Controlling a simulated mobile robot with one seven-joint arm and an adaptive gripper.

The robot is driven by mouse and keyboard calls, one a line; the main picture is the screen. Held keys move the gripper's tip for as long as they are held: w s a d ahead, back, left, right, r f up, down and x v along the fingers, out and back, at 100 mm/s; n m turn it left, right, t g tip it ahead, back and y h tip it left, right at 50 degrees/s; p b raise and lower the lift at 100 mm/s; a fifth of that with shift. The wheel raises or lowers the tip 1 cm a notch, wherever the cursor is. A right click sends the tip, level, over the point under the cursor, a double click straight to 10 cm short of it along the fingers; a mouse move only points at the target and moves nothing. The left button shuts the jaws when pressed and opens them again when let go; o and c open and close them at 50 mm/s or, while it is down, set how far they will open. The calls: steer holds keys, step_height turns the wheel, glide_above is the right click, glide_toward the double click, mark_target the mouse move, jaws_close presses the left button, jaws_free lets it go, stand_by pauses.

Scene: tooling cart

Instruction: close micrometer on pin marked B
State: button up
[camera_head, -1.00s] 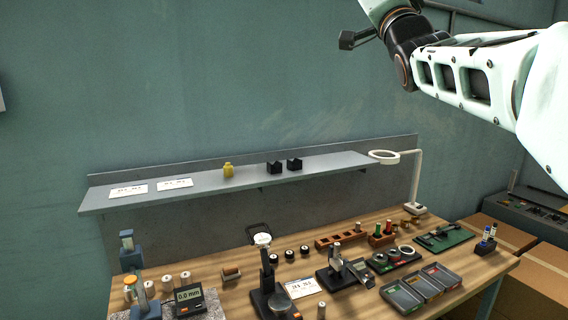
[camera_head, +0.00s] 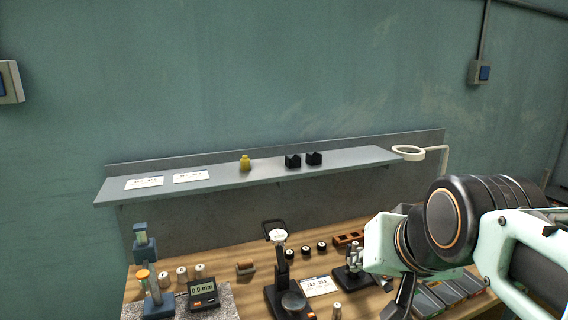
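A stand-mounted instrument with a metal barrel (camera_head: 352,272), which looks like the micrometer, stands on the wooden bench just left of my arm. Its right side is hidden by the arm, so I cannot see its jaws or whether a pin is between them. A small metal cylinder (camera_head: 337,311) stands on the bench in front of it. No letter B is readable on any pin. My gripper (camera_head: 398,306) points down at the lower edge of the view, right of and nearer than the micrometer. Its fingertips are mostly cut off, so its opening is unclear.
A dial gauge stand (camera_head: 281,270) is left of the micrometer, with a white card (camera_head: 319,287) between. A 0.0 mm display (camera_head: 202,290) and spools stand further left. Grey trays (camera_head: 455,290) are partly behind my arm. A shelf (camera_head: 220,176) runs along the back.

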steer(key=s+f+n+g, duration=0.2)
steer(key=s+f+g, duration=0.1)
steer(key=s+f, duration=0.4)
steer(key=shift+s+a+f, duration=0.25)
steer(key=shift+a+f, duration=0.15)
